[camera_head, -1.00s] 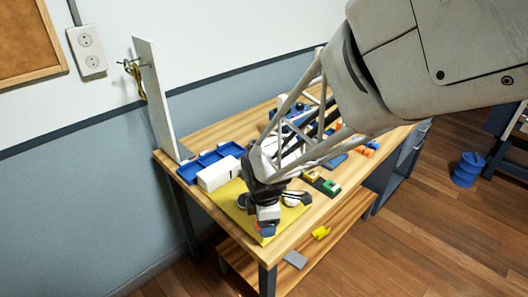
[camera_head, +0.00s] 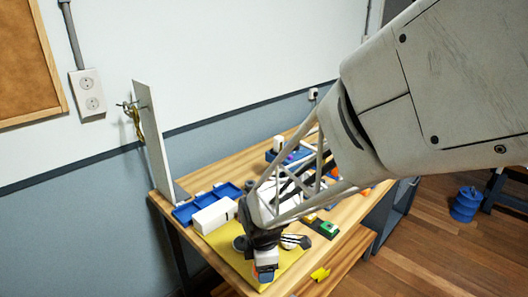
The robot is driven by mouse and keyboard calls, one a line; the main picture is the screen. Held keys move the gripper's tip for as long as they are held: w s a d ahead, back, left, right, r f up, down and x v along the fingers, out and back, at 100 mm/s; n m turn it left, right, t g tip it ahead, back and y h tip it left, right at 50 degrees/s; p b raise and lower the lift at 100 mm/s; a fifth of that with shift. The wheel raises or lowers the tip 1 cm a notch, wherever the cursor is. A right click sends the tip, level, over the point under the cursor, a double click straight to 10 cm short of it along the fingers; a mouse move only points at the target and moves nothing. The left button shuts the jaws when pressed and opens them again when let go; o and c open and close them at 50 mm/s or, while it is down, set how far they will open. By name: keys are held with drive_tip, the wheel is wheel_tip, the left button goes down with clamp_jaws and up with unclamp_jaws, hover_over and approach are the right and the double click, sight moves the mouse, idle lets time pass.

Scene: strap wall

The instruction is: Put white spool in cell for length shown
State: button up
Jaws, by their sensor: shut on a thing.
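My gripper (camera_head: 265,262) is low over the front of a yellow mat (camera_head: 288,268) on the wooden table. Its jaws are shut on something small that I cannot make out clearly. A small white piece (camera_head: 267,256) shows at the gripper's end and may be the white spool. Orange and blue bits show just under it. A blue tray with compartments (camera_head: 187,215) lies at the table's left side, behind a white box (camera_head: 214,215). The gripper is in front of both and apart from them. No length reading is legible.
A tall white panel (camera_head: 153,140) stands at the table's left edge, with a strap hanging from a hook on it. A dark strip with a green piece (camera_head: 328,227) lies right of the mat. My arm hides much of the table's middle.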

drive_tip(key=w+d+r+m, duration=0.3)
drive_tip(key=w+r+m, duration=0.15)
drive_tip(key=w, duration=0.65)
drive_tip(key=w+d+r+m, duration=0.25)
drive_tip(key=w+m, duration=0.35)
drive_tip(key=w, duration=0.6)
drive_tip(key=w+d+r+m, duration=0.3)
drive_tip(key=w+d, duration=0.3)
drive_tip(key=w, duration=0.3)
drive_tip(key=w+d+r+m, duration=0.3)
drive_tip(key=w+d+m, duration=0.3)
drive_tip(key=w, duration=0.3)
drive_tip(key=shift+w+d+r, duration=0.15)
drive_tip(key=shift+d+r, duration=0.1)
drive_tip(key=shift+d, duration=0.15)
drive_tip(key=shift+a+m, duration=0.15)
drive_tip(key=shift+m, duration=0.1)
drive_tip(key=s+a+f, duration=0.2)
drive_tip(key=s+a, duration=0.2)
drive_tip(key=a, duration=1.1)
drive_tip(key=s+a+f+m, duration=0.1)
drive_tip(key=s+a+f, duration=0.2)
drive_tip(key=a, duration=1.2)
drive_tip(key=s+a+f, duration=0.3)
drive_tip(key=s+a, duration=0.3)
drive_tip(key=a, duration=0.9)
drive_tip(key=shift+a+f+m, duration=0.2)
drive_tip(key=shift+a+m, duration=0.05)
drive_tip(key=shift+m, duration=0.15)
drive_tip(key=shift+s, duration=0.1)
